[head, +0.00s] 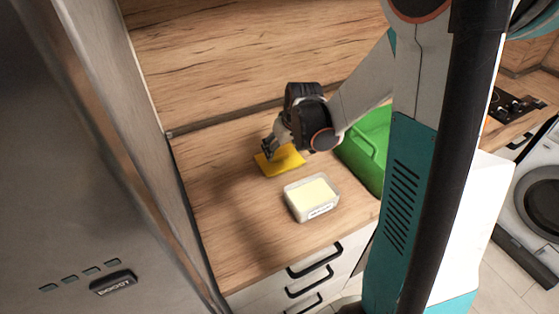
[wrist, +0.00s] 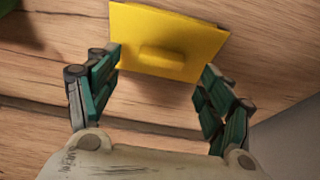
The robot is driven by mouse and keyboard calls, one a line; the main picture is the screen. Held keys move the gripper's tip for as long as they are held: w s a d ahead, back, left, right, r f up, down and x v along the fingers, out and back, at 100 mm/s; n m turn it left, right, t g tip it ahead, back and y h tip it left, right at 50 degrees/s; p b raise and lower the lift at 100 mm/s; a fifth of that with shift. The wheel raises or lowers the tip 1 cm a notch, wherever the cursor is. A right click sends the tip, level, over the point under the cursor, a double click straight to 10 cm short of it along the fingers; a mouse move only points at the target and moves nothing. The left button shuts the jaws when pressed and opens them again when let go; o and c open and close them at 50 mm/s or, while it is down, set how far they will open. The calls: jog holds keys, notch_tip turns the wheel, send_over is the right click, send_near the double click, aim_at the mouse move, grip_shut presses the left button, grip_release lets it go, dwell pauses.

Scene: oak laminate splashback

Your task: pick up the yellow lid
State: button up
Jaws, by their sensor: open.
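The yellow lid (head: 279,162) lies on the wooden worktop near the splashback in the head view. In the wrist view the lid (wrist: 185,30) is a flat yellow rectangle with a raised handle (wrist: 162,56) on it. My gripper (head: 268,150) is over the lid in the head view and partly covers it. In the wrist view my gripper (wrist: 160,75) is open, with one finger on each side of the lid's near part. The handle lies between the fingers, apart from both. I cannot tell whether the fingertips touch the lid.
A white tub (head: 312,198) with pale yellow contents stands on the worktop (head: 225,222) in front of the lid. A green container (head: 368,148) stands to the right, partly behind my arm. A steel appliance (head: 70,170) borders the left. The worktop's front left is clear.

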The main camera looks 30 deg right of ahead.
aim_at(280, 154)
jog(key=b+x, duration=0.1)
jog(key=x, duration=0.2)
jog(key=shift+w+f, duration=0.15)
jog(key=shift+f, duration=0.1)
jog(key=shift+r, duration=0.1)
jog(key=c, duration=1)
jog(key=shift+r, duration=0.15)
